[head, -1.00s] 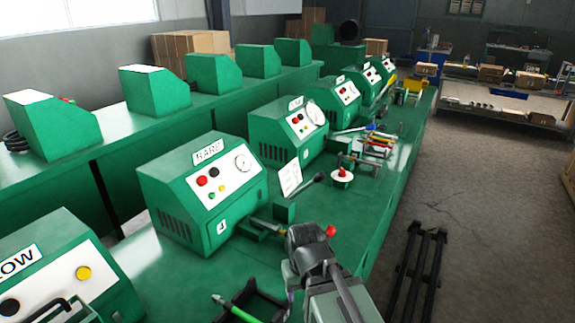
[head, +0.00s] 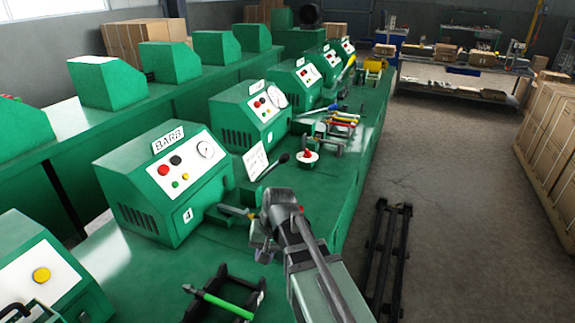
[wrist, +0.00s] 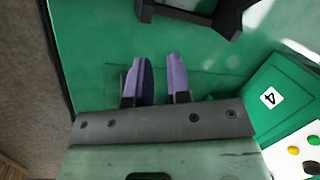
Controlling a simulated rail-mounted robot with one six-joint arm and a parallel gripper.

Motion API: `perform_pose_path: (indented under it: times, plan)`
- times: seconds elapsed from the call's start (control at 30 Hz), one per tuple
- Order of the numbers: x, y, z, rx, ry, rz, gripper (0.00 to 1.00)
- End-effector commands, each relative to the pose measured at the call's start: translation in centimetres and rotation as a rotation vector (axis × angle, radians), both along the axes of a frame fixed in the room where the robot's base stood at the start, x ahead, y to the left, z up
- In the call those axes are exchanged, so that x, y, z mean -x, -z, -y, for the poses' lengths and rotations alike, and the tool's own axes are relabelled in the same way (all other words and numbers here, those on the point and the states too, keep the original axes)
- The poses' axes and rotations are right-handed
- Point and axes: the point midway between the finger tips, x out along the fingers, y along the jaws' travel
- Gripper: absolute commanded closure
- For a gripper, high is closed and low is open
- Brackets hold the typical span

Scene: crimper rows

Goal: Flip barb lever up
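The BARB machine (head: 160,185) is a green box with a white panel, a gauge and red, black, green and yellow buttons. Its side with the number 4 also shows at the right of the wrist view (wrist: 272,92). A short fitting (head: 236,211) sticks out of its right side toward my gripper. A small red-orange knob (head: 301,209) peeks out behind my wrist; I cannot tell its full lever, which my arm hides. My gripper (head: 263,250) is above the bench, right of the machine. In the wrist view its purple fingers (wrist: 160,75) are apart with nothing between them.
A black stand with a green-handled tool (head: 222,303) is on the bench (head: 150,275) in front. A black-handled lever (head: 283,158), a white sign (head: 255,162) and a red-knobbed disc (head: 307,158) are behind. A black rack (head: 385,260) is on the floor at right.

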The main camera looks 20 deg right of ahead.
Motion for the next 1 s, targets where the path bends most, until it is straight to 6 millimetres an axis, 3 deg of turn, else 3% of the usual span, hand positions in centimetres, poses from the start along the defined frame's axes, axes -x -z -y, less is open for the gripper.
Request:
perform_pose_path:
  times: [0.03, 0.1, 0.13, 0.3, 0.4, 0.5, 0.63, 0.77, 1.0]
  plan:
    - [-5.1, 1.7, 1.1, -0.118, 0.142, -0.030, 0.90]
    - [-10.2, 1.4, 3.3, -0.311, 0.358, -0.094, 1.00]
    - [-11.9, 0.9, 4.6, -0.386, 0.439, -0.124, 1.00]
    - [-18.7, -2.4, 14.5, -0.738, 0.775, -0.272, 1.00]
    - [-21.1, -4.3, 21.2, -0.920, 0.907, -0.351, 1.00]
    - [-22.3, -6.1, 27.3, -1.075, 0.995, -0.421, 1.00]
    - [-22.7, -7.7, 32.5, -1.202, 1.049, -0.482, 1.00]
    - [-22.5, -8.3, 34.1, -1.245, 1.064, -0.504, 1.00]
    - [-22.5, -8.3, 34.0, -1.247, 1.064, -0.504, 1.00]
